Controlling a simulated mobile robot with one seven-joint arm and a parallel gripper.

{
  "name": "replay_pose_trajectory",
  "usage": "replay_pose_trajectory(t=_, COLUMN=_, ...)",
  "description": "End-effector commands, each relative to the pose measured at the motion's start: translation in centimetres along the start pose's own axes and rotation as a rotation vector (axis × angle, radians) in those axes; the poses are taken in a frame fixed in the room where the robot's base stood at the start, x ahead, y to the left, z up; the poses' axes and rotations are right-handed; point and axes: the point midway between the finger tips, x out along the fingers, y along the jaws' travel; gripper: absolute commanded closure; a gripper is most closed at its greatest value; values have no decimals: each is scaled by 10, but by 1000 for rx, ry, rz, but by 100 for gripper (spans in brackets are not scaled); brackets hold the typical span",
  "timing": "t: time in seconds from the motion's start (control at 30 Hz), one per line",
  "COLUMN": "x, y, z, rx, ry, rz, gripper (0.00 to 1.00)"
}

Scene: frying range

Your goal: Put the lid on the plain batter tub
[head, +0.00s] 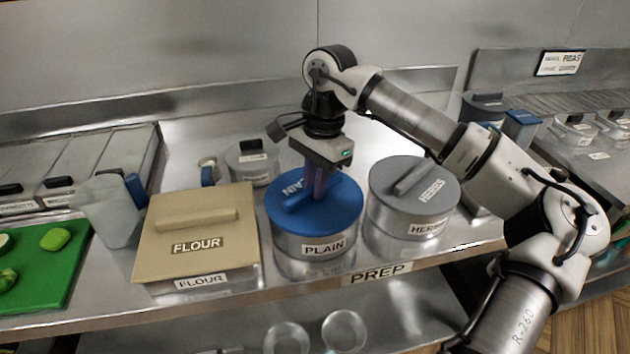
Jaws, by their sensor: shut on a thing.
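The plain batter tub (316,247) is a round steel tub with a PLAIN label on its front, standing on the steel prep counter. The blue lid (336,212), also marked PLAIN, lies across the top of the tub and looks level. Whether it is fully seated cannot be told from this view. My gripper (319,196) points down from above and is shut on the blue lid's bar handle. Its fingers and the wrist hide part of the lid's far side.
A tan-lidded FLOUR bin (197,265) stands close left of the tub, and a grey-lidded HERBS tub (413,190) close right. A smaller grey-lidded tub (251,168) is behind. A clear jug (107,210) and a green board (55,280) are farther left. The counter's front edge (380,272) is near.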

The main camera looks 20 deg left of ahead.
Motion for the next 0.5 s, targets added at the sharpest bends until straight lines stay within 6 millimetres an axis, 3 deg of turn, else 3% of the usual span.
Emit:
replay_pose_trajectory(t=0.17, x=-1, y=0, z=0, rx=0, ry=0, rz=0, gripper=100)
replay_pose_trajectory(t=0.2, x=-1, y=0, z=0, rx=0, ry=0, rz=0, gripper=81)
replay_pose_trajectory(t=0.33, x=0, y=0, z=0, rx=0, ry=0, rz=0, gripper=64)
replay_pose_trajectory(t=0.5, x=0, y=0, z=0, rx=0, ry=0, rz=0, gripper=61)
